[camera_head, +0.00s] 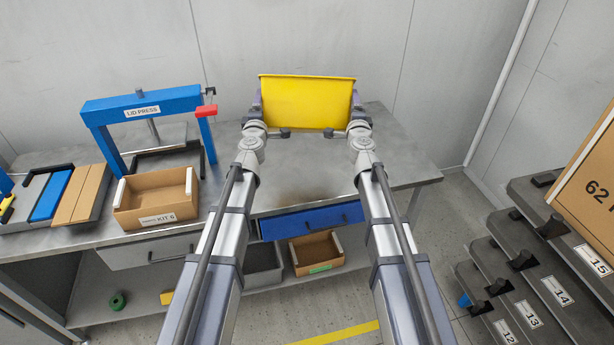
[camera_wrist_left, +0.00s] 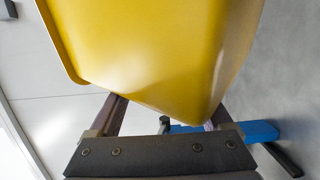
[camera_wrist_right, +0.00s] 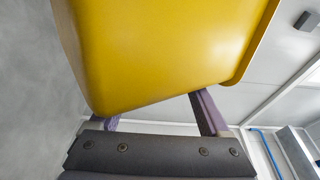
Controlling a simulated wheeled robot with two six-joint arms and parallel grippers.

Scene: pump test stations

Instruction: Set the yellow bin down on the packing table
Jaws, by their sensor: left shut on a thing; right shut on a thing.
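The yellow bin (camera_head: 306,102) is upright between my two grippers, over the back part of the grey metal packing table (camera_head: 300,178). I cannot tell whether its base touches the tabletop. My left gripper (camera_head: 257,108) is shut on the bin's left side, and my right gripper (camera_head: 357,108) is shut on its right side. The bin fills the upper part of the left wrist view (camera_wrist_left: 160,50) and of the right wrist view (camera_wrist_right: 165,50). The inside of the bin is hidden.
A blue lid press (camera_head: 145,105) and an open cardboard box (camera_head: 157,200) labelled KIT 6 stand to the left. A blue drawer (camera_head: 310,220) is under the tabletop. A rack with numbered shelves (camera_head: 545,285) and a carton (camera_head: 590,185) are at right. The tabletop in front of the bin is clear.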

